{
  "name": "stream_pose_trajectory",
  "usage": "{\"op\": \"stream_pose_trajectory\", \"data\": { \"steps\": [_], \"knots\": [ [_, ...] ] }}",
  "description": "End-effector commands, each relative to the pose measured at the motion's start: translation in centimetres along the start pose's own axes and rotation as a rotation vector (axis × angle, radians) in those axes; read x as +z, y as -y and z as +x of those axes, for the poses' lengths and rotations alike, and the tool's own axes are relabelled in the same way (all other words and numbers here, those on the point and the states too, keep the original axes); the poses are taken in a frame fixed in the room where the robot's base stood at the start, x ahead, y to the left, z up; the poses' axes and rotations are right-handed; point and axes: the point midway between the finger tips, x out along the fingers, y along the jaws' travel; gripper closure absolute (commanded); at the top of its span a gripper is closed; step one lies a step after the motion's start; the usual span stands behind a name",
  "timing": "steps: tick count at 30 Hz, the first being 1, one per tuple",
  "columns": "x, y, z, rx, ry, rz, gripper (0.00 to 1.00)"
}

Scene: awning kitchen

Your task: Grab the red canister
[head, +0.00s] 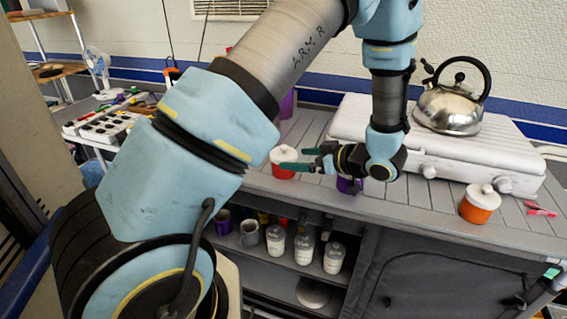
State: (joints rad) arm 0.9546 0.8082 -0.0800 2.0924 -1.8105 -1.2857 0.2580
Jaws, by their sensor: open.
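A red canister (283,163) with a white lid stands upright on the grey slatted counter, left of the stove. My gripper (296,159) reaches in from the right with its green-tipped fingers pointing left. The jaws are open. The fingertips overlap the canister's right side in the head view. I cannot tell whether they touch it or only pass in front of it. An orange canister (479,205) with a white lid stands at the counter's right front edge.
A white stove (360,119) with a steel kettle (452,106) stands behind my gripper. A purple item (349,185) is partly hidden below my wrist. Pink clips (541,209) lie at the right.

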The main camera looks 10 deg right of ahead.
Motion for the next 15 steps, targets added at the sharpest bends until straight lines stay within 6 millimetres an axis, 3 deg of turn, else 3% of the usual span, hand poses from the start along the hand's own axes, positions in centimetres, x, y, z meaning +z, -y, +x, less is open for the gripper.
{"op": "stream_pose_trajectory", "data": {
  "steps": [7, 15],
  "knots": [
    [-0.1, 0.1, 2.0, -0.001, 0.000, 0.001, 0.00],
    [0.1, 0.2, 5.6, 0.000, 0.001, -0.001, 0.00]
  ]
}}
